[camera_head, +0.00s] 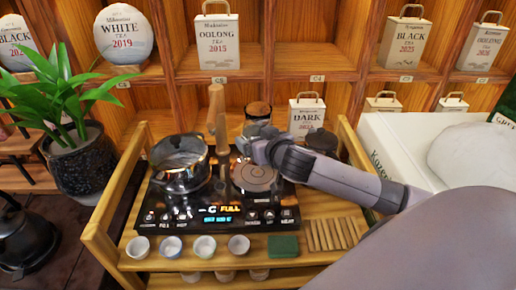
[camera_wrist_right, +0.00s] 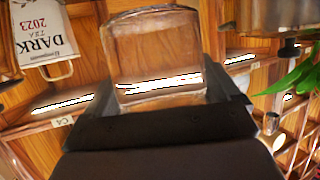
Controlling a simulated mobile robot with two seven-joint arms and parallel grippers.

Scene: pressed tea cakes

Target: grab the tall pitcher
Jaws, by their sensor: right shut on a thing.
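The tall pitcher is a clear glass vessel (camera_wrist_right: 155,55), seen close up between the fingers of my right gripper (camera_wrist_right: 168,100) in the right wrist view. The shelf wood shows through its glass. In the head view my right arm comes in from the right. Its gripper (camera_head: 255,139) is shut on the pitcher (camera_head: 258,110), whose upper part shows behind the gripper, above the back of the cart. The gripper hides the pitcher's lower part, so I cannot tell whether it touches the surface. My left gripper is not in view.
A glass kettle (camera_head: 180,165) stands left on the black cooktop (camera_head: 222,216), with a wooden-handled tool (camera_head: 217,115) behind it. A dark lidded pot (camera_head: 321,141) is right of the gripper. Several small cups (camera_head: 205,247) and a green block (camera_head: 283,246) line the front. Shelves close off the back.

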